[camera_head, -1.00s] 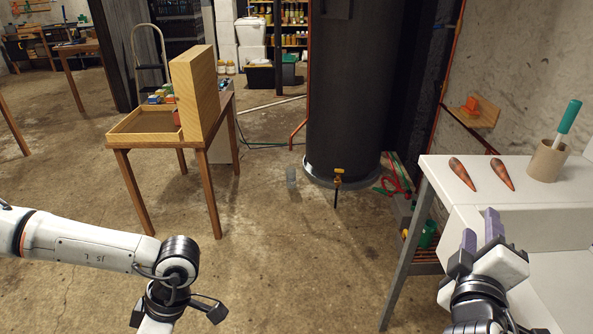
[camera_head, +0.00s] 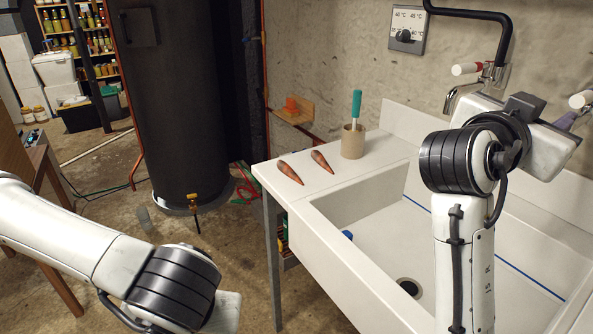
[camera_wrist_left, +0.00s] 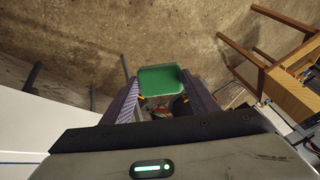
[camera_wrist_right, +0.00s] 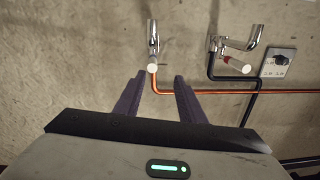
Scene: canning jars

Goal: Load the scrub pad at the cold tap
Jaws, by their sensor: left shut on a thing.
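The green scrub pad (camera_wrist_left: 162,80) is between the fingers of my left gripper (camera_wrist_left: 160,92) in the left wrist view, above the concrete floor. The left gripper is shut on it.
A white sink (camera_head: 335,255) with a dark drain (camera_head: 409,288) lies under my right arm. A temperature dial panel (camera_head: 407,30) is on the wall. A dark tank (camera_head: 185,100) stands behind.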

